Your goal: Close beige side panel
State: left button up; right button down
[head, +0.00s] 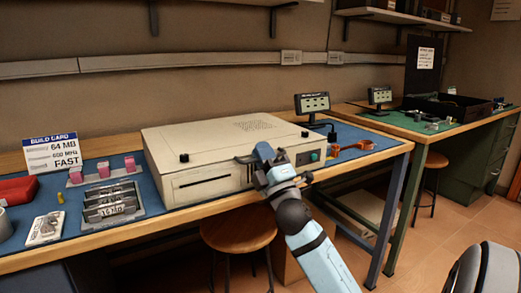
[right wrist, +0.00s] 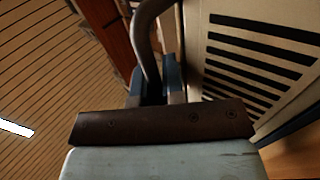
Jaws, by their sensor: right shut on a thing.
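A beige computer case (head: 215,150) lies flat on the blue mat, with a slot and a green button on its front. My right gripper (head: 262,158) is at the case's front, right of its middle. In the right wrist view, the right gripper (right wrist: 157,88) is shut on a dark curved handle (right wrist: 147,40). Beside it is a beige panel (right wrist: 290,75) with black vent slots, which I take to be the side panel. The gripper and arm hide part of the case front in the head view. My left gripper is not in view.
On the bench left are a build card (head: 52,150), pink blocks (head: 103,170), a rack of grey modules (head: 110,205) and a red box (head: 17,191). A small display (head: 312,102) and an orange tool (head: 352,148) are at the right. A stool (head: 238,229) stands below.

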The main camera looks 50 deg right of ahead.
jog(key=shift+s+a, duration=0.15)
jog(key=shift+s, duration=0.15)
jog(key=c, duration=1.5)
grip_release()
jog(key=shift+r, duration=0.1)
jog(key=shift+s+r, duration=0.1)
jog(key=shift+s, duration=0.1)
jog(key=shift+w, duration=0.1)
